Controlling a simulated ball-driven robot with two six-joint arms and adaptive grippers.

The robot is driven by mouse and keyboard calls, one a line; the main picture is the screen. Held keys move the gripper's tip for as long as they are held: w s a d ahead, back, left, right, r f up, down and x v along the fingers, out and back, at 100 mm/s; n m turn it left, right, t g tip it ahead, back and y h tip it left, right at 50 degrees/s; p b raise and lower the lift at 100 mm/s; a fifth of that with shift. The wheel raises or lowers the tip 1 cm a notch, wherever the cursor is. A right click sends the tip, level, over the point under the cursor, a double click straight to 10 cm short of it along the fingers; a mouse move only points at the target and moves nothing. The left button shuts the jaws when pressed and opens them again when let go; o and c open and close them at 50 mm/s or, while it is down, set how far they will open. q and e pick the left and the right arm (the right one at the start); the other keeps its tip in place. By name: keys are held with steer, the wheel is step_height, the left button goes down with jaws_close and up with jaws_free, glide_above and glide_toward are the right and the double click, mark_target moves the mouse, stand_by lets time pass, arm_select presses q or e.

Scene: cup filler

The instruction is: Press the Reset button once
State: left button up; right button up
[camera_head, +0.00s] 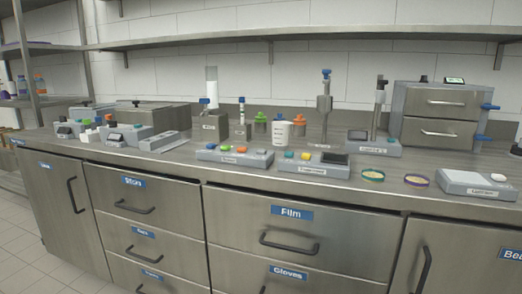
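The word Reset cannot be read anywhere in the head view, so I cannot tell which button it is. A grey control box (203,155) near the front edge of the counter has green, orange and white buttons on top. To its right, a second grey box (310,168) has a blue button (289,154), a yellow button (305,155) and a dark screen (335,159). A grey device (455,186) at the far right has a white button (484,177). Neither of my grippers shows.
The steel counter (400,180) stands over drawers, one labelled Film (292,213). A white cup (282,134), stands (323,104) and a two-drawer unit (440,103) are behind the boxes. Two coloured rings (373,175) lie at right. A shelf (300,36) runs above.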

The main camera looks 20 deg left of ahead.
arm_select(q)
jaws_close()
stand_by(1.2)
